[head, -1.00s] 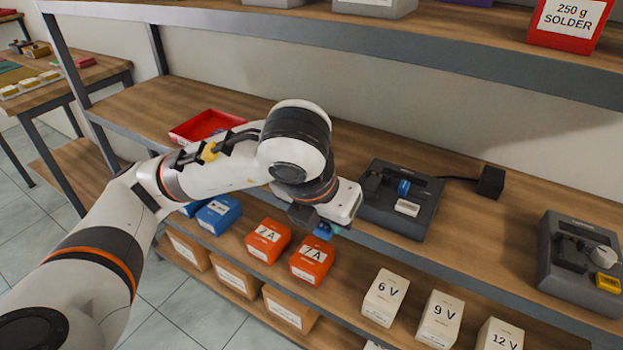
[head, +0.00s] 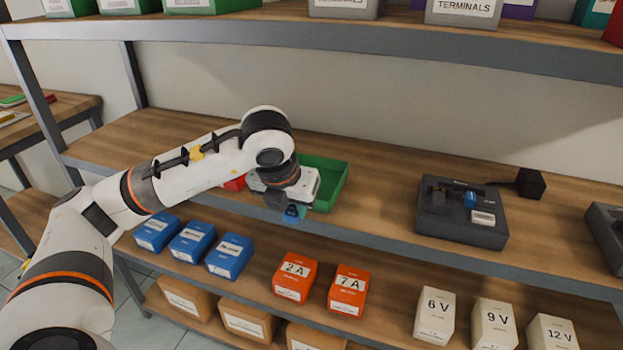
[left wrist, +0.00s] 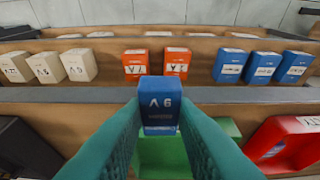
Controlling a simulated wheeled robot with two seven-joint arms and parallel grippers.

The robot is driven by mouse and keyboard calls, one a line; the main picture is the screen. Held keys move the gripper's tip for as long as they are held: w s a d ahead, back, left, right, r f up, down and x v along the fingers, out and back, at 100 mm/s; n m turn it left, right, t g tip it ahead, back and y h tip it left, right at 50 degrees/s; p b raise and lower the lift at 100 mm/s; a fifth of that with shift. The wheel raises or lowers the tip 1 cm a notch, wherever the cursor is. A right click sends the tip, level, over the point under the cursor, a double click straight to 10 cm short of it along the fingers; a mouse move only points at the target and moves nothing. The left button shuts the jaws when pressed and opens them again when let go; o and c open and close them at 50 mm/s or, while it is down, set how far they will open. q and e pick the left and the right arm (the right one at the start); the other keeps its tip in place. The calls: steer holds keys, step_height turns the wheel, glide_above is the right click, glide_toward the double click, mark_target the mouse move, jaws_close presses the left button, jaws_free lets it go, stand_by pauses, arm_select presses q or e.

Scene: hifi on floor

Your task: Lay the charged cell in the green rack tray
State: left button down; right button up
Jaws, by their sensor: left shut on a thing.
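My left gripper (head: 294,212) is shut on a small blue cell, held by its teal fingers. In the left wrist view the blue cell (left wrist: 160,104) is upright between the fingertips, with white lettering that appears upside down. The green tray (head: 331,186) sits on the middle shelf, behind and partly hidden by my gripper. In the left wrist view the green tray (left wrist: 163,160) shows below and beyond the cell, partly covered by the fingers. The cell appears to be above the tray's front area; the exact gap is unclear. My right gripper is not in view.
A red tray (left wrist: 287,145) stands beside the green one, mostly hidden behind my arm in the head view. A dark charger (head: 462,212) with a blue piece in it stands to the right. Boxes line the lower shelf. An upper shelf (head: 340,50) overhangs.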

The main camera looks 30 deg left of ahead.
arm_select(q)
steer(key=w+a+p, duration=0.1)
steer(key=w, duration=0.3)
steer(key=w+a+p, duration=0.1)
steer(key=w, duration=0.4)
steer(key=w+a+p, duration=0.1)
steer(key=w, duration=0.4)
steer(key=shift+a+r, duration=0.1)
steer(key=shift+w+a, duration=0.15)
steer(key=shift+w, duration=0.3)
step_height(320, 180, down, 3)
steer(key=shift+f+p, duration=0.1)
steer(key=shift+p, duration=0.35)
steer(key=shift+f, duration=0.25)
steer(key=shift+f, duration=0.2)
steer(key=c, duration=1.2)
jaws_free()
